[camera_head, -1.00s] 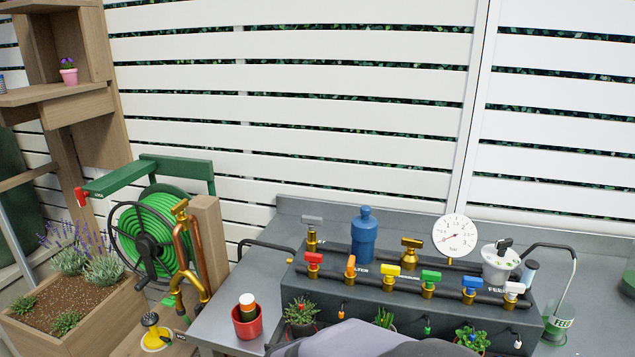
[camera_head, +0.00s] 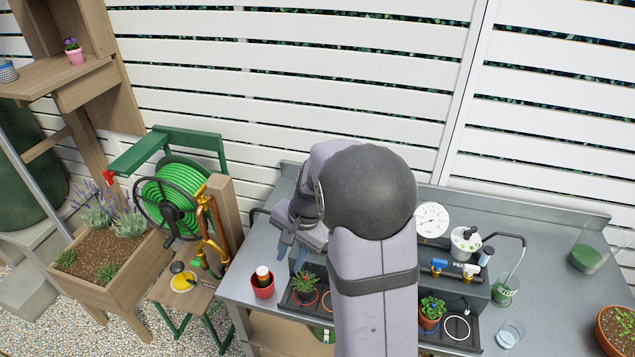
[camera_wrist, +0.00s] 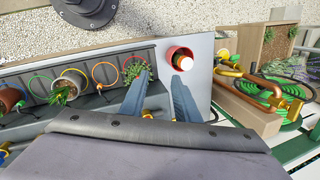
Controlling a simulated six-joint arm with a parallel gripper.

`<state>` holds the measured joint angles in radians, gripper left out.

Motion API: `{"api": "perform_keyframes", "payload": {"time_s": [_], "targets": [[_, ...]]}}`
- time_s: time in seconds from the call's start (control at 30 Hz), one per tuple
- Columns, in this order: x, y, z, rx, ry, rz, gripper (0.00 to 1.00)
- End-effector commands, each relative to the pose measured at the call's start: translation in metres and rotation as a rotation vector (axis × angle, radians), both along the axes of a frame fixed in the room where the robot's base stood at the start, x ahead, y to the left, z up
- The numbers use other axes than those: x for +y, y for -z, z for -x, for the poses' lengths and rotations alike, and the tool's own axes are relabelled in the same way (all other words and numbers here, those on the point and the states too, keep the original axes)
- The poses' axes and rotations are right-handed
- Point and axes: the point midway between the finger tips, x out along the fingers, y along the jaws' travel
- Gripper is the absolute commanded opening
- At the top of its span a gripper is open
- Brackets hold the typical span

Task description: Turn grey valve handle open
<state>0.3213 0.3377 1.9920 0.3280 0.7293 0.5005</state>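The grey valve handle is hidden behind my arm in the head view, and I cannot make it out in the wrist view. My gripper (camera_head: 291,251) is over the left end of the valve block, its fingers pointing down. In the wrist view its two blue-grey fingers (camera_wrist: 160,100) are spread apart with nothing between them. Brass valve parts (camera_wrist: 173,147) show just behind the fingers, but I cannot tell which valve they belong to.
A red pot with a bottle (camera_head: 263,281) stands left of the block. Small potted plants (camera_head: 304,285) sit along its front. The blue handle (camera_head: 439,264) and white handle (camera_head: 470,269) show right of my arm. A hose reel (camera_head: 170,203) stands left of the bench.

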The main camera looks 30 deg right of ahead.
Motion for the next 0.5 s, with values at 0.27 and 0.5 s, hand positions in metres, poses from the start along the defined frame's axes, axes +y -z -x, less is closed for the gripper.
{"api": "perform_keyframes", "payload": {"time_s": [0.27, 0.5], "targets": [[-0.089, -0.023, -0.069, 0.066, 0.669, -0.367, 0.29], [-0.155, -0.048, -0.095, 0.107, 1.014, -0.647, 0.29]]}}
